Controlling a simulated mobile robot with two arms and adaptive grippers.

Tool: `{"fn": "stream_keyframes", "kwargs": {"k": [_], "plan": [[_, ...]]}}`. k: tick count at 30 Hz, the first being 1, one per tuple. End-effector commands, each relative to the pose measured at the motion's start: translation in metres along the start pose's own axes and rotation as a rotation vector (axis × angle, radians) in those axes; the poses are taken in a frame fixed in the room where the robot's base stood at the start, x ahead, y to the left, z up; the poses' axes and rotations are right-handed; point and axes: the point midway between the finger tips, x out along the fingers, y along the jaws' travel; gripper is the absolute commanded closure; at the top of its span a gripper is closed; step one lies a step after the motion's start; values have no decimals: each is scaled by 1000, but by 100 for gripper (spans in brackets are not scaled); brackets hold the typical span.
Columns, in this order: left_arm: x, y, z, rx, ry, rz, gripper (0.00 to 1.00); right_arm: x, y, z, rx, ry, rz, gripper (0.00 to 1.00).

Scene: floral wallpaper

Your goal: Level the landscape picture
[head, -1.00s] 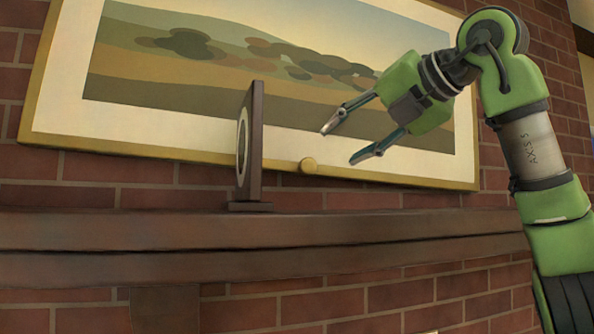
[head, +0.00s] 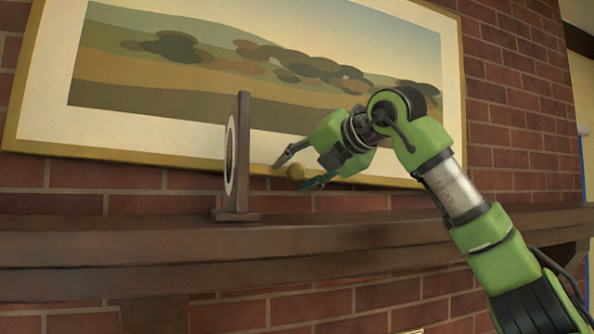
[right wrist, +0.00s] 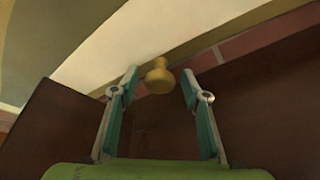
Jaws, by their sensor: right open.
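The landscape picture (head: 200,124) hangs on the brick wall in a gold frame with a white mat. Its bottom edge slopes down to the right in the head view. A round gold knob (head: 296,172) sits on the bottom edge of the frame. My right gripper (head: 296,175) is open, with its fingers on either side of the knob in the head view. In the right wrist view the knob (right wrist: 159,76) shows between the two fingertips, near their ends; I cannot tell whether either finger touches it. My left gripper is not in view.
A dark wooden mantel shelf (head: 120,237) runs below the picture. A thin upright dark frame with a round face (head: 241,150) stands on it, just left of the right gripper. The shelf right of this frame looks bare.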

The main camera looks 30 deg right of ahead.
Motion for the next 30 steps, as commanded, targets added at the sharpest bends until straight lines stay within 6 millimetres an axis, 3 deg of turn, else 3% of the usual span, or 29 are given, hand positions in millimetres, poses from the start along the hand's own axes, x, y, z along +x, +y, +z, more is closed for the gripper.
{"fn": "stream_keyframes", "kwargs": {"k": [3,8,9,13,21,28,29,30], "plan": [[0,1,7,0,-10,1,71,0,0,0,0,0,0,58],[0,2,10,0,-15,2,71,0,0,0,0,0,0,97],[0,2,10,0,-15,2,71,0,0,0,0,0,0,100],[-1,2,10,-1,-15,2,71,-1,-2,2,-3,0,-2,100],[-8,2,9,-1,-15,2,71,-8,-26,20,-59,1,-26,100],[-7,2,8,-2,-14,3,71,-8,-27,20,-60,1,-26,100],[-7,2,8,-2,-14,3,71,-8,-27,20,-60,1,-26,73],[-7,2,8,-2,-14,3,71,-8,-27,20,-60,1,-26,62]]}}
